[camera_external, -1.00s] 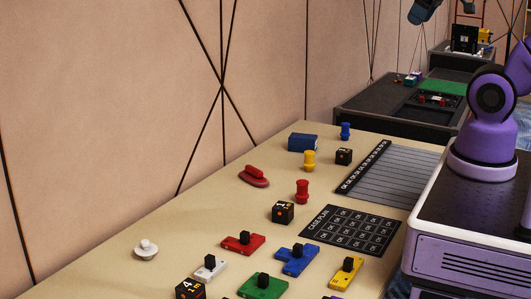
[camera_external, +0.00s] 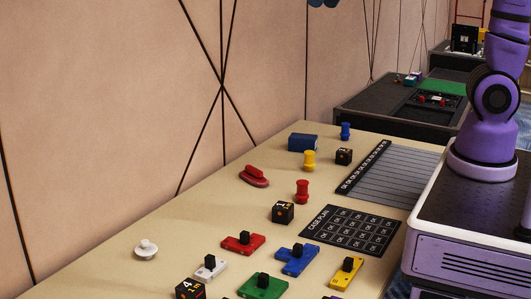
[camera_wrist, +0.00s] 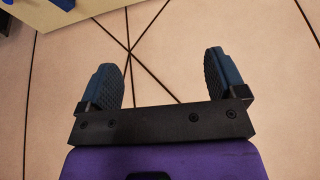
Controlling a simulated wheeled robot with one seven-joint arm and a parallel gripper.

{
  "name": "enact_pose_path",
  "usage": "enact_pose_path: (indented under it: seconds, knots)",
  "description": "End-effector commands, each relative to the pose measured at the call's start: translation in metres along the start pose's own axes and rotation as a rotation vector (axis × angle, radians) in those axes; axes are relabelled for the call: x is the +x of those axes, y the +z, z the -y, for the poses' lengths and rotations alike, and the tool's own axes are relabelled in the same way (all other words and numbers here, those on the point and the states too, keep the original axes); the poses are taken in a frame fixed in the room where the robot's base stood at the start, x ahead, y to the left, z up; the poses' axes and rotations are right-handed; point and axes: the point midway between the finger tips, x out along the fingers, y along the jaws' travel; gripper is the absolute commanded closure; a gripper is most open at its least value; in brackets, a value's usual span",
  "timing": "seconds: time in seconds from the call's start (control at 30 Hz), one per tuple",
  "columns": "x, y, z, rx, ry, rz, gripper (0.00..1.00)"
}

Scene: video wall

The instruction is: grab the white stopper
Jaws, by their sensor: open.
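The white stopper (camera_external: 146,249), a round knob on a wide disc base, stands upright on the tan table (camera_external: 190,222) at the lower left in the external view. Nothing touches it. My gripper (camera_wrist: 166,75) is open and empty in the wrist view, its two blue, ridged fingers wide apart in front of the wall. In the external view only the blue fingertips (camera_external: 323,3) show at the top edge, high above the table and far from the stopper. The stopper does not show in the wrist view.
Near the stopper are a white block with a black knob (camera_external: 210,267) and a black numbered cube (camera_external: 190,289). Red (camera_external: 243,243), blue (camera_external: 297,259) and green (camera_external: 263,286) blocks lie to the right. The panelled wall (camera_external: 90,120) rises behind the table.

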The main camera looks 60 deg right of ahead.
Motion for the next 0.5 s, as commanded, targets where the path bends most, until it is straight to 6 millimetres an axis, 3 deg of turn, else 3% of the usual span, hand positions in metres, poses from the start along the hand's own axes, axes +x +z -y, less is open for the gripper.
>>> enact_pose_path:
  seconds: [0.2,0.5]
  knots:
    - [0.056,-0.052,0.043,-0.001,-0.002,0.02,0.1]
    - [0.147,-0.102,0.113,-0.007,0.002,0.033,0.1]
